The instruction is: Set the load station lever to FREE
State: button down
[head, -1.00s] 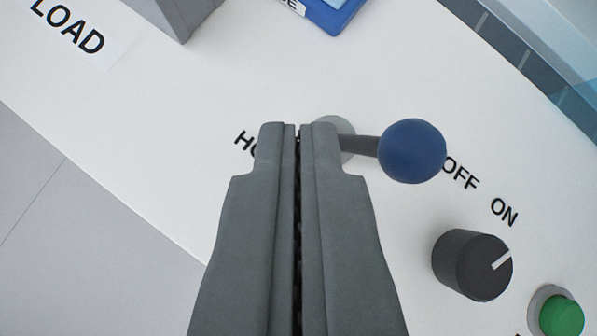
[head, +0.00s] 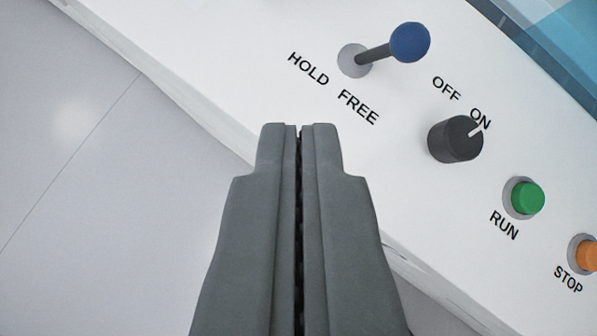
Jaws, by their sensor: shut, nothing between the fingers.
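The lever (head: 375,54) is a dark rod with a blue ball (head: 410,42) on its end, rising from a round grey base (head: 354,61) on the white panel. The words HOLD (head: 308,69) and FREE (head: 358,107) are printed below the base, HOLD to the left and FREE to the right. My gripper (head: 299,127) is shut and empty. Its tips are below the lever in the picture, apart from it, near the panel's front edge.
Right of the lever is a black knob (head: 455,139) with OFF and ON labels, its white mark toward ON. A green RUN button (head: 527,198) and an orange STOP button (head: 588,256) follow. A blue transparent part (head: 560,50) borders the panel at upper right. Grey floor lies at left.

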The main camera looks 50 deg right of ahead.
jog(key=shift+s+d+r, duration=0.1)
jog(key=shift+s+r, duration=0.4)
jog(key=shift+s, duration=0.25)
jog(key=shift+s+d+r, duration=0.1)
jog(key=shift+s+r, duration=0.35)
jog(key=shift+s, duration=0.25)
jog(key=s+d+r+t, duration=0.4)
jog(key=s+d+r, duration=0.4)
jog(key=s+r, duration=0.3)
jog(key=s+d+r+t+y, duration=0.1)
jog(key=s+d+r+t, duration=0.3)
jog(key=s+d+r, duration=0.5)
jog(key=s+r, duration=0.2)
jog(key=s, duration=0.2)
jog(key=shift+s+d+t, duration=0.2)
jog(key=shift+d+t, duration=0.05)
jog(key=shift+t, duration=0.05)
jog(key=shift+d, duration=0.1)
